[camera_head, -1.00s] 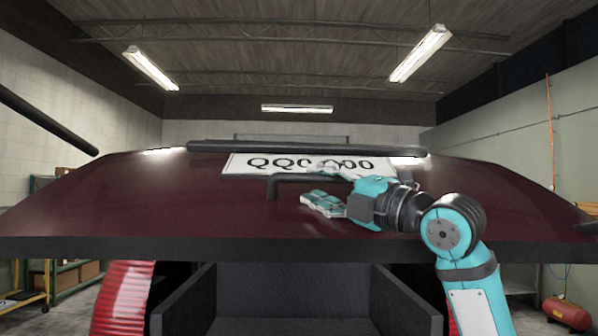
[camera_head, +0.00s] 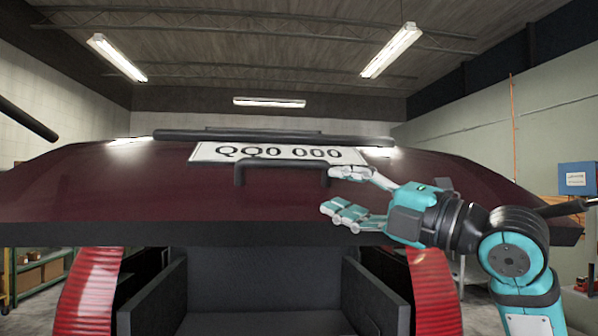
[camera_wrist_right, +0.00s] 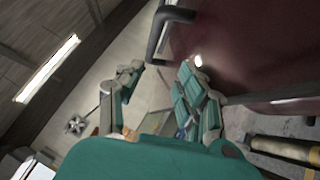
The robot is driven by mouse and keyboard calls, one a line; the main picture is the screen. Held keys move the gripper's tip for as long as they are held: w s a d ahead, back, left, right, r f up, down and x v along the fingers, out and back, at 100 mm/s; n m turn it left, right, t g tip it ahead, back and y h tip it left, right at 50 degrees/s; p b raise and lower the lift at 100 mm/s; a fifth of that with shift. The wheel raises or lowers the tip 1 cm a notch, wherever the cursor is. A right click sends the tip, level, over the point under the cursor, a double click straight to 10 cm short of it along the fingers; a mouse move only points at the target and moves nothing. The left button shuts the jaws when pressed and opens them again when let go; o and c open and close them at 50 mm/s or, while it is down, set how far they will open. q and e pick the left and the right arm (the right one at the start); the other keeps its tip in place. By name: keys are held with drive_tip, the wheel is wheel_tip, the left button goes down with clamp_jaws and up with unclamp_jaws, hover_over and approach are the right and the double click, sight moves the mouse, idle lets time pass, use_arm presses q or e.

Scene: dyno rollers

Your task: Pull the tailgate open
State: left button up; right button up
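The dark red tailgate (camera_head: 120,196) is raised and tilted, with the open cargo space visible below its lower edge. A black bar handle (camera_head: 283,166) sits on it below the white licence plate (camera_head: 232,152). My right gripper (camera_head: 338,193) is open, its fingers apart, just right of the handle in the head view. In the right wrist view, the handle (camera_wrist_right: 158,38) and the tailgate (camera_wrist_right: 245,50) lie beyond the spread fingers (camera_wrist_right: 155,85); nothing is between them. My left gripper is not in view.
The dark cargo bay (camera_head: 262,283) is open below the tailgate, between red ribbed parts (camera_head: 88,290). Shelving (camera_head: 40,272) stands at left. A blue box (camera_head: 577,179) is on the right wall.

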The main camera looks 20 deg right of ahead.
drive_tip(key=shift+s+d+f, duration=0.25)
drive_tip(key=shift+s, duration=0.15)
